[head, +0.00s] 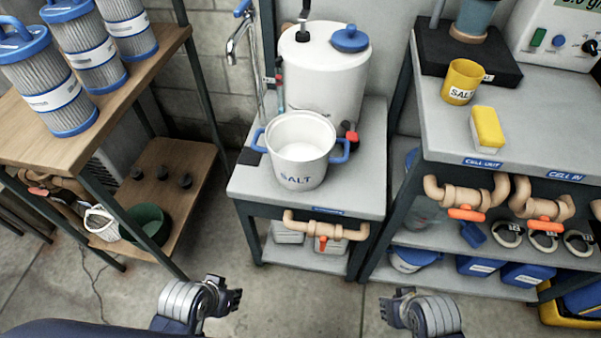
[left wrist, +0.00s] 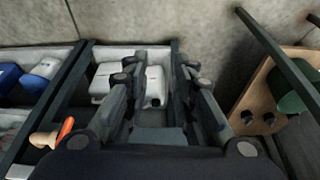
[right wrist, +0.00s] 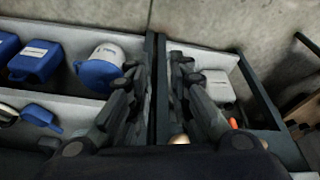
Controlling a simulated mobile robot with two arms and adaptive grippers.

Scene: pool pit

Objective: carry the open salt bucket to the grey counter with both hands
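The open salt bucket (head: 300,168) is white, labelled SALT, with a blue handle on each side and pale salt inside. It stands upright on the small grey-topped stand (head: 245,188) in the middle of the head view. A larger grey counter (head: 540,130) stands to the right. My left gripper (head: 236,298) is open and empty, low in front of the stand and to its left. My right gripper (head: 388,306) is open and empty, low in front and to the right. Both are well apart from the bucket. The wrist views show spread fingers with nothing between them.
A white tank (head: 325,75) with a blue knob and a tap stand behind the bucket. The right counter holds a yellow SALT cup (head: 462,82), a sponge (head: 487,128) and a meter (head: 560,35). Pipes with orange valves jut from both fronts. A wooden shelf (head: 60,135) holds filters.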

